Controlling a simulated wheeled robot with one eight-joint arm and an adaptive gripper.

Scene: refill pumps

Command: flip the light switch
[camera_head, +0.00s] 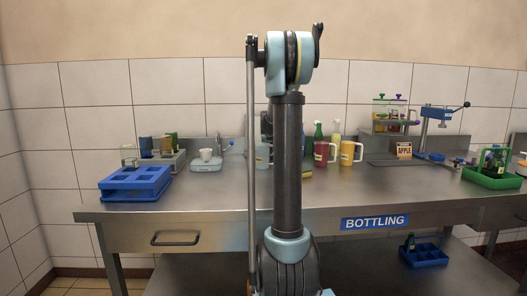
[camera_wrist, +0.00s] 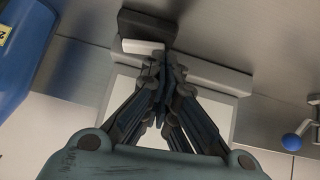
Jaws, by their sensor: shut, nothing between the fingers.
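My gripper (camera_wrist: 165,62) shows in the wrist view with its dark fingers drawn together and nothing between them. Its tips are close to a dark block (camera_wrist: 150,25) with a small white piece (camera_wrist: 143,46) on its near side. A grey bar (camera_wrist: 215,76) and a white flat panel (camera_wrist: 122,88) lie behind the fingers. I cannot tell whether one of these is the light switch, or whether the tips touch anything. In the head view my arm hides the gripper, and no light switch can be made out there.
The steel bench (camera_head: 240,190) holds a blue crate (camera_head: 135,184), a small scale with a white cup (camera_head: 206,154), mugs (camera_head: 347,153), a blue press (camera_head: 437,115) and a green crate (camera_head: 487,178). In the wrist view a blue object (camera_wrist: 22,60) is at left and a blue-knobbed lever (camera_wrist: 291,142) at right.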

